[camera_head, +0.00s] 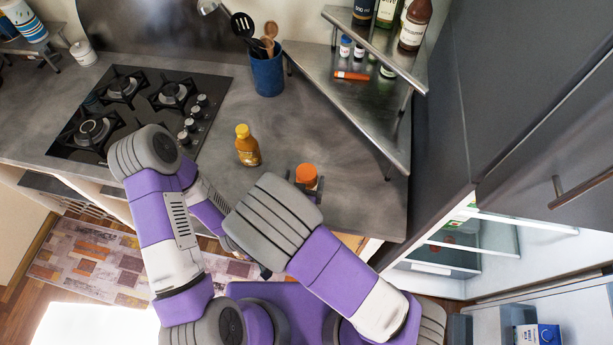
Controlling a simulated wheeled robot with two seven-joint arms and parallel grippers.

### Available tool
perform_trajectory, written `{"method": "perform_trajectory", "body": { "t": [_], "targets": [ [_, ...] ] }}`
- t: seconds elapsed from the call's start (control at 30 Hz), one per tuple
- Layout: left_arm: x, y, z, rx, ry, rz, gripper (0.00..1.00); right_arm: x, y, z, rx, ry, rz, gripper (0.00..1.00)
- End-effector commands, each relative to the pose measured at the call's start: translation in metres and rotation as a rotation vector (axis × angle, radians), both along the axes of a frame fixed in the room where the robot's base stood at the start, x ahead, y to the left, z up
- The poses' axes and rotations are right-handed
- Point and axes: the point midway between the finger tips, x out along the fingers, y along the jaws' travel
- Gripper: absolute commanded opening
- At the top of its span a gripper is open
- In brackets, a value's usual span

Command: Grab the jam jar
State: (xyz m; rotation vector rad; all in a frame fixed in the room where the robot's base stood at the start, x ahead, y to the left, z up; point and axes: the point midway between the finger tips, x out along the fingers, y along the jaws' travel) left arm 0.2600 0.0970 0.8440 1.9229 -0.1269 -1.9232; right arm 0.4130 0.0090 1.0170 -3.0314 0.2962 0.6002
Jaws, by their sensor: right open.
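A jar with an orange lid (306,174), which I take to be the jam jar, stands on the grey counter (345,205) near its front edge. Its lower part is hidden by my right arm. My right gripper (305,184) is at this jar, with dark finger parts showing on either side of it; it is open. Whether the fingers touch the jar I cannot tell. My left arm reaches in from the left and passes behind my right forearm; its gripper is hidden.
A bottle with a yellow cap (248,146) stands left of the jar. A blue utensil holder (267,73) is behind it. A metal corner shelf (360,100) holds bottles and small jars. A gas hob (140,112) lies left; an open fridge (480,245) is right.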

Motion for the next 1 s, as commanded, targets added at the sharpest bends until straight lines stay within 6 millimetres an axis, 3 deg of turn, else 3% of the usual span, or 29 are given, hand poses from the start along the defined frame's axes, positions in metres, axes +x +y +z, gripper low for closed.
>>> {"method": "perform_trajectory", "body": {
  "t": [0.3,0.57,1.0],
  "targets": [
    [0.0,0.0,0.003,0.0,-0.001,0.0,0.0,0.037,-0.009,-0.02,0.001,0.002,-0.002,0.92],
    [0.0,0.0,0.003,0.0,-0.001,0.0,0.0,0.04,-0.009,-0.021,0.001,0.001,0.001,0.92],
    [0.0,0.0,0.003,0.0,-0.001,0.0,0.0,0.04,-0.009,-0.021,0.001,0.002,0.0,0.26]
  ]
}}
